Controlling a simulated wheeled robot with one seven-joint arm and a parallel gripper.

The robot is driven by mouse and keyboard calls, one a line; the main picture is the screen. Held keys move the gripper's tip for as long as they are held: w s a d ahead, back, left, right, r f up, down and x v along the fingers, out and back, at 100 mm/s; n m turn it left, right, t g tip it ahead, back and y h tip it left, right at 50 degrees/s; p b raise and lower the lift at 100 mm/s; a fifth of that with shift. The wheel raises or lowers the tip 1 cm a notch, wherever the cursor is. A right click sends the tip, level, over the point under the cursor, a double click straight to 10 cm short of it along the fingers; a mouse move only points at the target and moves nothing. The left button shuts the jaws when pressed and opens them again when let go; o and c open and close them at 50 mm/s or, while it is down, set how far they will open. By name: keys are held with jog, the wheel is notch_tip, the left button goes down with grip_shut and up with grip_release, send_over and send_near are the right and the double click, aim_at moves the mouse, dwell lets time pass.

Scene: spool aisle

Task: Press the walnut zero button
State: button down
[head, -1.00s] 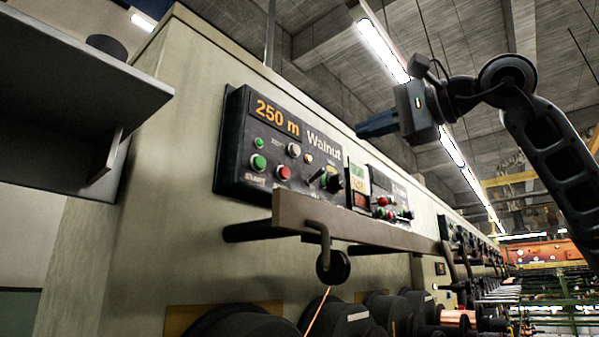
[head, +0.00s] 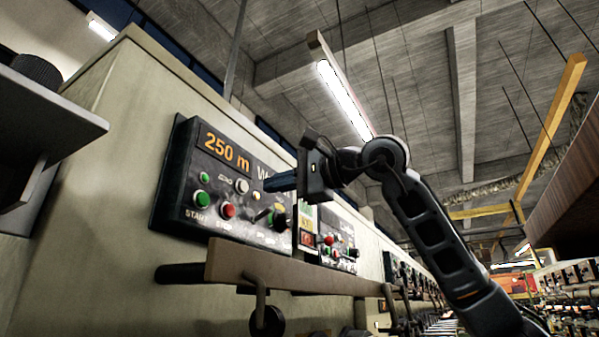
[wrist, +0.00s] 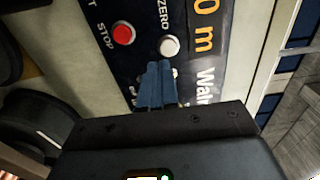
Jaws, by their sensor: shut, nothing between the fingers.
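The Walnut panel (head: 170,200) is a dark control box on the machine's pale face, its display (head: 225,151) reading 250 m. Its white zero button (head: 242,186) is beside a "ZERO" label, right of the green buttons and above the red stop button (head: 228,210). My gripper (head: 267,184) is shut and empty, its blue fingers in front of the panel and pointing left, to the right of the zero button in the head view. In the wrist view the fingertips (wrist: 160,66) appear just below the white zero button (wrist: 169,46), and I see no contact. The fingers hide part of the panel.
A brown bar (head: 290,270) runs across the machine below the panel. A second panel (head: 338,248) with red and green buttons is further right. A grey shelf (head: 55,115) juts out at the left. Open air lies right of my arm.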

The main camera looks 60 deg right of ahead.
aim_at(244, 189)
jog(key=w+p, duration=0.1)
jog(key=w, duration=0.3)
jog(key=shift+w+a, duration=0.1)
jog(key=shift+w, duration=0.5)
jog(key=shift+w+f, duration=0.15)
jog(key=shift+w, duration=0.2)
jog(key=shift+w+b, duration=0.2)
jog(key=shift+b, duration=0.25)
jog(key=shift+w+r, duration=0.1)
jog(key=shift+r, duration=0.3)
jog(key=shift+a, duration=0.1)
